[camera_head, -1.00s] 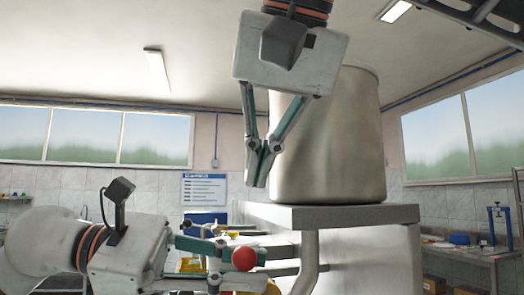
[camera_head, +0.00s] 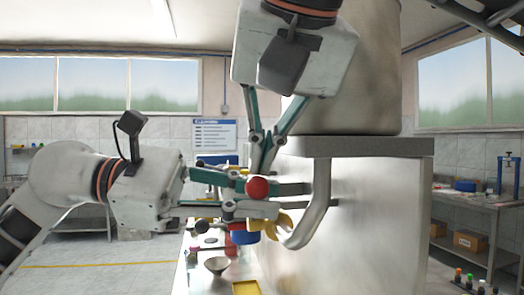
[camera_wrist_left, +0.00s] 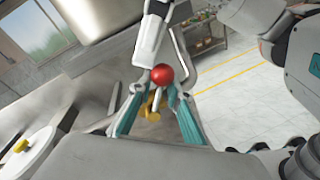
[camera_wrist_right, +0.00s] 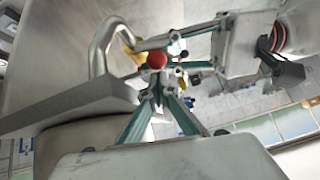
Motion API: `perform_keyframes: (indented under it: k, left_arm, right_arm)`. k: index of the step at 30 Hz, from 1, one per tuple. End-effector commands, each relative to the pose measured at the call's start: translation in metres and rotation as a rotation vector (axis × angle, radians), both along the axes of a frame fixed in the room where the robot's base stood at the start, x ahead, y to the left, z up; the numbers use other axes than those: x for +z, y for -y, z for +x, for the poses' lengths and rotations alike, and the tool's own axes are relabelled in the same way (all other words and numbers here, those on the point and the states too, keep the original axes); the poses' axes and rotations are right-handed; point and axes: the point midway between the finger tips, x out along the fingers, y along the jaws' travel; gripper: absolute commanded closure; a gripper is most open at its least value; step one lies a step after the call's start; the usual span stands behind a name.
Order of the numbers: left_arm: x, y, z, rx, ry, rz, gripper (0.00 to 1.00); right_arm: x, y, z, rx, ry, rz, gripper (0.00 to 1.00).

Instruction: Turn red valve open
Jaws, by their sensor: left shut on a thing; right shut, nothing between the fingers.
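The red ball-shaped valve knob (camera_head: 257,187) sits at the left of the bent metal pipe (camera_head: 322,205) under the big pot. My left gripper (camera_head: 262,200) comes in from the left, its fingers closed around the knob. The knob also shows at the fingertips in the left wrist view (camera_wrist_left: 162,75). My right gripper (camera_head: 262,165) points down from above, shut and empty, its tips just above the knob. In the right wrist view the knob (camera_wrist_right: 157,60) lies just beyond these tips. A yellow part (camera_head: 282,225) is beside the pipe end, partly hidden by the left fingers.
The large steel pot (camera_head: 365,70) stands on a metal ledge (camera_head: 370,146) at the right, above a steel cabinet (camera_head: 375,230). A blue item (camera_head: 245,238), a small bowl (camera_head: 217,265) and a yellow tray (camera_head: 246,288) are below. Open floor lies at the left.

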Motion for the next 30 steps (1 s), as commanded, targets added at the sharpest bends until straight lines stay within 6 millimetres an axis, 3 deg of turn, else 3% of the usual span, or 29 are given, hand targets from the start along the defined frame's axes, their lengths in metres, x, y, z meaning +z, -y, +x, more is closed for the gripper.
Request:
perform_keyframes:
  k: [19,20,22,30]
  left_arm:
    - [0.005,-0.001,0.000,0.003,0.007,-0.009,1.00]
    - [0.005,-0.001,0.001,0.003,0.008,-0.009,0.80]
    - [0.005,-0.001,0.001,0.004,0.008,-0.010,0.65]
    - [0.003,-0.001,0.000,0.002,0.004,-0.006,0.65]
  right_arm:
    - [-0.013,0.001,-0.012,0.001,0.047,0.012,1.00]
    - [-0.014,0.001,-0.012,0.002,0.047,0.011,1.00]
    - [-0.014,0.001,-0.012,0.001,0.047,0.010,1.00]
    - [-0.013,0.001,-0.011,0.001,0.050,0.013,1.00]
